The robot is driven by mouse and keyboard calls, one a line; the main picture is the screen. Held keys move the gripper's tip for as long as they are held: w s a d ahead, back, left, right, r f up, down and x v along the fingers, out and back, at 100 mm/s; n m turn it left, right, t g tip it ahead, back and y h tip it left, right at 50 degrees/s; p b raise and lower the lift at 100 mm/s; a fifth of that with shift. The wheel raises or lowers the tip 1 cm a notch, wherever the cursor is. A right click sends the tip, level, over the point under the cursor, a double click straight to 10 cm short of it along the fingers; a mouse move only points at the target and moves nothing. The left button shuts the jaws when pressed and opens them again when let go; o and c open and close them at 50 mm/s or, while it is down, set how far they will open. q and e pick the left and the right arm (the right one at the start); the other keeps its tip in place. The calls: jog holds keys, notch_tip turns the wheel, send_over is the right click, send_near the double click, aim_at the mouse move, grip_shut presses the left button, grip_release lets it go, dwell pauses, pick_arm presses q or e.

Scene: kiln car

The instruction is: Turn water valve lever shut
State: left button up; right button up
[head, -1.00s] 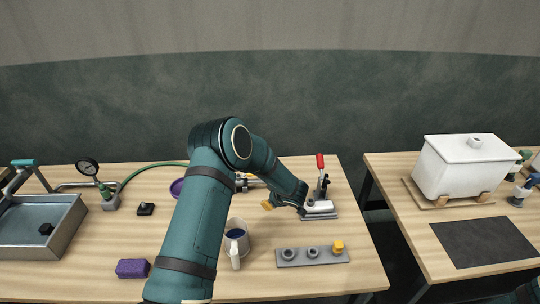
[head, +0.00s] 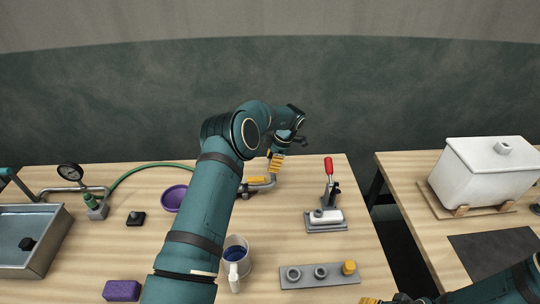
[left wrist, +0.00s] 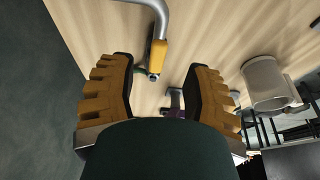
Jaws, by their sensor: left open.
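The yellow valve lever (head: 257,180) sits on a grey metal pipe at the back middle of the table, partly hidden behind my left arm. In the left wrist view the lever (left wrist: 158,54) lies roughly in line with the grey pipe end (left wrist: 161,15). My left gripper (head: 276,162) is open and empty above and beside the lever. In the left wrist view its two yellow-padded fingers (left wrist: 157,75) stand wide apart, with the lever between them in the picture, apparently further off. My right gripper (head: 378,301) shows only partly at the bottom edge.
A red-handled toggle clamp (head: 329,170) stands to the right. A mug (head: 236,259), a purple bowl (head: 173,198), a purple sponge (head: 122,290) and a grey peg plate (head: 318,281) are also on the table. A green hose (head: 140,169) runs along the back.

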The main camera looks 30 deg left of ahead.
aim_at(250, 180)
pick_arm(q)
jog(key=b+x, duration=0.2)
jog(key=x, duration=0.1)
jog(key=shift+f+b, duration=0.1)
jog(key=shift+b, duration=0.2)
jog(key=shift+b+x, duration=2.05)
jog(key=shift+x, duration=0.55)
jog(key=shift+s+a+p, duration=0.1)
jog(key=shift+p, duration=0.2)
jog(key=shift+f, duration=0.1)
